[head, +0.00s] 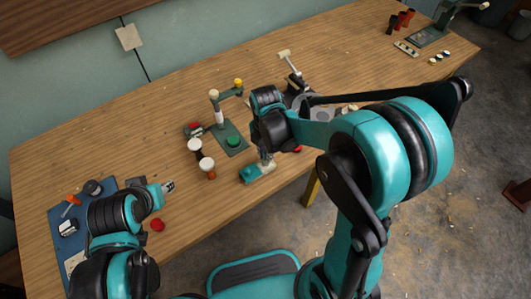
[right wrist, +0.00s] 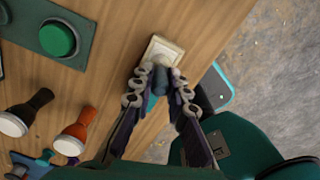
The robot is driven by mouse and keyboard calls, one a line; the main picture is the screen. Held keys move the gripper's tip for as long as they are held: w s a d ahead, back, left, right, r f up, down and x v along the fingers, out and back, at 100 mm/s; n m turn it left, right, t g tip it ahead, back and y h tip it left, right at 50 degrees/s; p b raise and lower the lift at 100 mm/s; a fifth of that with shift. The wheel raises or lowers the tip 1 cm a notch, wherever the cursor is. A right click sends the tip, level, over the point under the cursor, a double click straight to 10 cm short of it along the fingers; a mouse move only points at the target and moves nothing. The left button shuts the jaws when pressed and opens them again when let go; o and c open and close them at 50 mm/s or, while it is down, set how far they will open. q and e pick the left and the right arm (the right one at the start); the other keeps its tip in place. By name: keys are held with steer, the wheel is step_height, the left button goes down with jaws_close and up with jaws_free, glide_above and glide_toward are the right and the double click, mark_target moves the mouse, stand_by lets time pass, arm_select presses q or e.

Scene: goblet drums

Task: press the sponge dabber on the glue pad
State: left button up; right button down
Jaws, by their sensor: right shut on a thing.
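In the right wrist view, my right gripper (right wrist: 162,88) is shut on a small blue-grey piece, the sponge dabber (right wrist: 159,80), mostly hidden between the fingers. Just beyond the fingertips lies a cream, rounded rectangular pad (right wrist: 162,48), which looks like the glue pad. The dabber overlaps its near edge in the picture; I cannot tell whether they touch. In the head view, my right gripper (head: 267,162) is low over the table's front part, and its arm hides much around it. My left gripper (head: 168,187) is at the left, beside a blue mat; its finger gap is unclear.
An orange goblet drum (right wrist: 80,130) and a black one (right wrist: 35,103) lie left of the right gripper. A green button (right wrist: 57,38) sits on a plate behind them. The blue mat (head: 57,215) holds small tools. The wooden table (head: 100,145) is bare at the back left.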

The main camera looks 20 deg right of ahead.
steer(key=shift+s+f+b, duration=0.1)
steer(key=shift+f+b, duration=0.3)
steer(key=shift+f, duration=0.1)
stand_by(1.2)
steer(key=shift+r, duration=0.1)
step_height(320, 180, up, 7)
steer(key=p, duration=0.5)
steer(key=shift+p, duration=0.3)
stand_by(0.6)
